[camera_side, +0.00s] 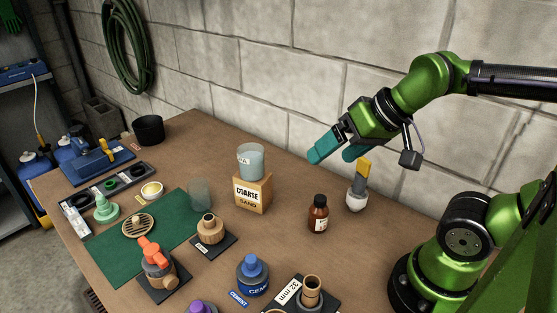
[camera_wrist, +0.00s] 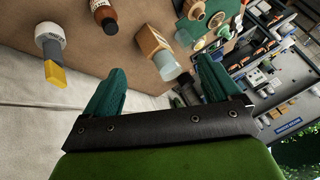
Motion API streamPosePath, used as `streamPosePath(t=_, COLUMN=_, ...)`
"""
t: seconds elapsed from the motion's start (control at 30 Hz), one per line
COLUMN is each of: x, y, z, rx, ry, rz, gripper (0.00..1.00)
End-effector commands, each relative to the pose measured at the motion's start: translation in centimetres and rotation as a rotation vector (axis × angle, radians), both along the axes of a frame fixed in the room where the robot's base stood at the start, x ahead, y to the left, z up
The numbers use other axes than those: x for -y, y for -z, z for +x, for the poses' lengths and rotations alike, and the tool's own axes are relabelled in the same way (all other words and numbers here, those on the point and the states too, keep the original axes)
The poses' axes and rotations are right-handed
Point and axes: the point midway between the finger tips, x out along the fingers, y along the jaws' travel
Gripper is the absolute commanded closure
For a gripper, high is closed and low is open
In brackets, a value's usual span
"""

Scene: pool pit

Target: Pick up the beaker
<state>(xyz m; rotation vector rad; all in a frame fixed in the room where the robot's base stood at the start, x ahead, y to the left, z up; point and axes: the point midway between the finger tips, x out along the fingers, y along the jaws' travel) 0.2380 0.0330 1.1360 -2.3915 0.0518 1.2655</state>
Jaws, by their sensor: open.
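A pale blue translucent beaker with a small label (camera_side: 251,163) stands on the wooden block marked COARSE SAND (camera_side: 252,193). A second clear cup-like vessel (camera_side: 200,193) stands on the green mat; I cannot tell which one the task means. My gripper (camera_side: 337,154) is open and empty, with teal fingers, above the table to the right of the block and higher than the beaker. In the wrist view the beaker (camera_wrist: 167,66) and the block (camera_wrist: 150,40) show beyond the gap between the fingers. Nothing is touched by the fingers.
A brown bottle (camera_side: 318,214) and a white-based tool with a yellow top (camera_side: 357,193) stand below my gripper. A wooden fitting (camera_side: 210,231) is in front of the block. A block wall (camera_side: 300,70) runs behind the table. A black pot (camera_side: 148,130) stands at the back left.

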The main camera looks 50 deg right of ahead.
Motion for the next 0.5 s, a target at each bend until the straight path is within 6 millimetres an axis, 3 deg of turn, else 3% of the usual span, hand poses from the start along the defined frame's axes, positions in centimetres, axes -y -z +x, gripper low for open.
streamPosePath(t=0.17, x=-0.5, y=-1.0, z=3.3, rx=-0.035, ry=-0.041, rz=-0.011, gripper=0.10)
streamPosePath(t=0.33, x=-1.6, y=-1.4, z=9.7, rx=-0.091, ry=-0.106, rz=-0.056, gripper=0.10)
streamPosePath(t=0.5, x=-3.5, y=0.3, z=16.7, rx=-0.141, ry=-0.169, rz=-0.135, gripper=0.10)
